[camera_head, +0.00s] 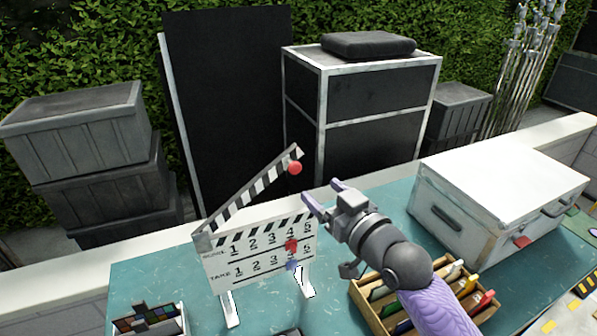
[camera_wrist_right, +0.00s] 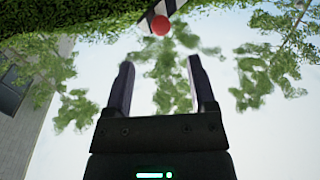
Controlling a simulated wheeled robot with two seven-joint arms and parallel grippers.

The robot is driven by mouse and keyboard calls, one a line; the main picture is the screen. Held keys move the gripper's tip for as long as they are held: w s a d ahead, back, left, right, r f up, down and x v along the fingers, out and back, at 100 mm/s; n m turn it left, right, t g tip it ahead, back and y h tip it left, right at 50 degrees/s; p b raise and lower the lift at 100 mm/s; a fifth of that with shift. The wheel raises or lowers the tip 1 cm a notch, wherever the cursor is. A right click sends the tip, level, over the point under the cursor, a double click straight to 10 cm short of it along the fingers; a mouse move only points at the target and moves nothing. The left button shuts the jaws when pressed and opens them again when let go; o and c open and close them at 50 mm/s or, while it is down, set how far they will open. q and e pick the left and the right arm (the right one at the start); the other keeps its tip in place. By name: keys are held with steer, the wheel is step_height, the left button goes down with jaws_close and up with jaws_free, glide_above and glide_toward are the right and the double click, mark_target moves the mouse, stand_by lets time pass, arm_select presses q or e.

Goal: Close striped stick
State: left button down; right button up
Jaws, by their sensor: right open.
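A white clapperboard (camera_head: 240,262) stands upright on white feet on the teal table. Its striped stick (camera_head: 248,191) is raised at an angle, hinged at the board's left end, with a red ball (camera_head: 295,168) at its free right end. The stick's tip (camera_wrist_right: 158,8) and red ball (camera_wrist_right: 160,26) also show at the top of the right wrist view. My right gripper (camera_head: 322,193) is open and empty, to the right of and slightly below the red ball, apart from it. It also shows open in the right wrist view (camera_wrist_right: 160,85). My left gripper is not in view.
A white case (camera_head: 495,200) stands on the table (camera_head: 135,278) at the right. A wooden box of coloured items (camera_head: 365,300) lies below my right arm. A colour chart tray (camera_head: 150,320) is at the front left. Dark crates (camera_head: 85,130) stand behind the table.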

mark_target(299, 172)
steer(key=x, duration=0.8)
steer(key=shift+w+a, duration=0.15)
steer(key=shift+c, duration=0.3)
jaws_close()
steer(key=shift+f, duration=0.1)
stand_by(0.7)
